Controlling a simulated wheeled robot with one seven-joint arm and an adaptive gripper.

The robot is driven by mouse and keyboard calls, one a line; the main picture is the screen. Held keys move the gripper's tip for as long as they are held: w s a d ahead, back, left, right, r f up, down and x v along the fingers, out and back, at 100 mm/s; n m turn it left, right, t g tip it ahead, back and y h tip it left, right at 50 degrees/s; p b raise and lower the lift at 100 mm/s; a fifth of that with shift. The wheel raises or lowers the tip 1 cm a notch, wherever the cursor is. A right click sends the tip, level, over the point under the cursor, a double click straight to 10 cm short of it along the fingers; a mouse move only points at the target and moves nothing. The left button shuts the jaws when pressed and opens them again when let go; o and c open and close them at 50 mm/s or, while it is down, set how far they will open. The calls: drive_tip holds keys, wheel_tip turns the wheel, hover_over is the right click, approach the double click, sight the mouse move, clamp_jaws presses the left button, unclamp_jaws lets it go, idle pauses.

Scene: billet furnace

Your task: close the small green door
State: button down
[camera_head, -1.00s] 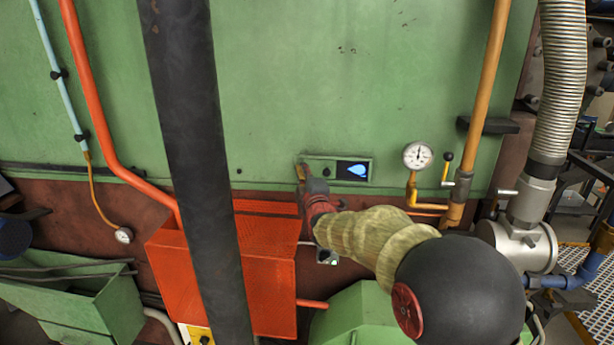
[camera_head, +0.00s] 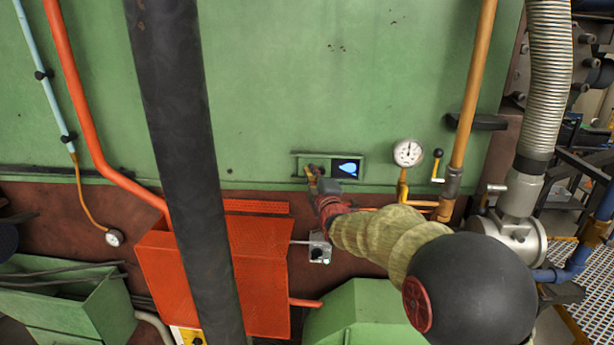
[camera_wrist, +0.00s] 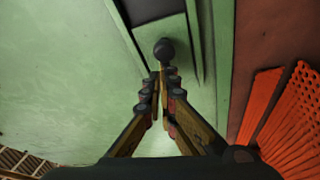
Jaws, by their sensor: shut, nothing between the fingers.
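The small green door (camera_head: 304,167) is a plate in a narrow frame with rails on the green furnace wall. It stands at the left of its opening (camera_head: 348,168), where a blue flame shows against black, so the opening is uncovered. In the wrist view the door (camera_wrist: 176,32) carries a round black knob (camera_wrist: 165,48). My gripper (camera_head: 311,174) is at the door's lower edge, close to the knob. In the wrist view my gripper's fingertips (camera_wrist: 160,72) are together just below the knob, with nothing between them. I cannot tell whether they touch it.
A pressure gauge (camera_head: 408,153) and a yellow pipe (camera_head: 470,90) stand to the right. An orange perforated box (camera_head: 262,270) is below left. A dark column (camera_head: 185,150) crosses the view at left. The wall above the door is clear.

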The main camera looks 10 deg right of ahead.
drive_tip(key=s+d+b, duration=0.1)
drive_tip(key=d, duration=0.1)
drive_tip(key=s+d+b, duration=0.1)
drive_tip(key=d+b, duration=0.1)
drive_tip(key=d, duration=0.1)
drive_tip(key=d+b, duration=0.2)
drive_tip(key=d, duration=0.1)
drive_tip(key=shift+s+d+f, duration=0.1)
drive_tip(key=shift+s+d, duration=0.15)
drive_tip(key=shift+s, duration=0.15)
